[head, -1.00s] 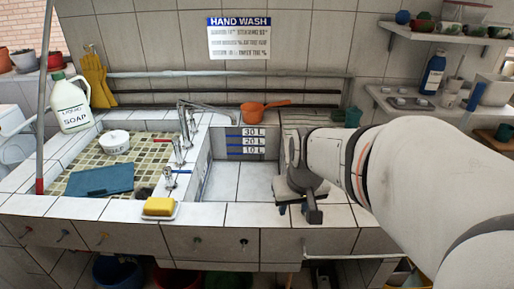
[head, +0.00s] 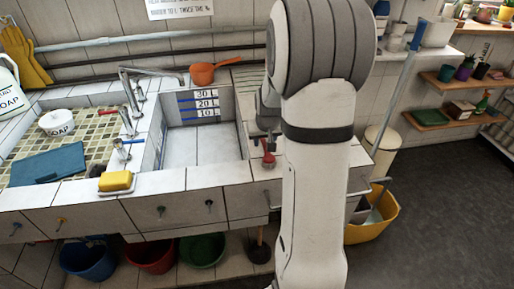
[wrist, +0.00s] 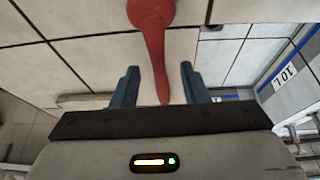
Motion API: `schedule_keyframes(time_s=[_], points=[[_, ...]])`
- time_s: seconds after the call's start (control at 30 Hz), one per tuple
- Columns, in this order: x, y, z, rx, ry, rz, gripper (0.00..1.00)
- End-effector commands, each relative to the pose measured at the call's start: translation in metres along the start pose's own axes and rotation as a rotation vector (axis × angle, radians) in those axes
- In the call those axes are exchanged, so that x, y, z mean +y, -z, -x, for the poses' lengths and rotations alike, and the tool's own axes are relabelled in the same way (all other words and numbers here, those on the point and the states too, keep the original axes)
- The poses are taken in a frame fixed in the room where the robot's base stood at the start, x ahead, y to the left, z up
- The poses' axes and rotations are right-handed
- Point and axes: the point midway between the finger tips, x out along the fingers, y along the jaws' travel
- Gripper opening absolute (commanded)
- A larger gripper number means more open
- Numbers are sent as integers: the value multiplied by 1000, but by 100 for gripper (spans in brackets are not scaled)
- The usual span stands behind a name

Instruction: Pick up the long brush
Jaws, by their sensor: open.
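A red tool (wrist: 152,20) with a rounded, wide end and a narrow tapering handle lies on the white tiled rim right of the basin. It also shows in the head view (head: 268,157). I cannot tell for sure whether it is the long brush. My gripper (wrist: 160,82) is open, and its two blue fingers stand on either side of the narrow end, with gaps on both sides. In the head view my gripper (head: 266,125) is close to the red tool and partly hidden by my arm.
The basin (head: 200,145) lies left of my gripper. A blue-topped pole (head: 405,75) leans at the right above a yellow bucket (head: 375,215). The floor at right is clear.

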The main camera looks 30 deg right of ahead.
Motion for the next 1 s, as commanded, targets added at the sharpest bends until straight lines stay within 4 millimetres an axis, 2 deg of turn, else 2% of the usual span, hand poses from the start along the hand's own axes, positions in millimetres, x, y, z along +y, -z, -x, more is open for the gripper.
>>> schedule_keyframes(time_s=[0.1, 0.2, 0.5, 1.0], points=[[1, 2, -18, -4, 0, 0, 40], [1, 2, -26, -3, 0, 0, 40], [1, 2, -29, 0, 0, -1, 40], [2, 2, -29, -1, 0, -1, 0]])
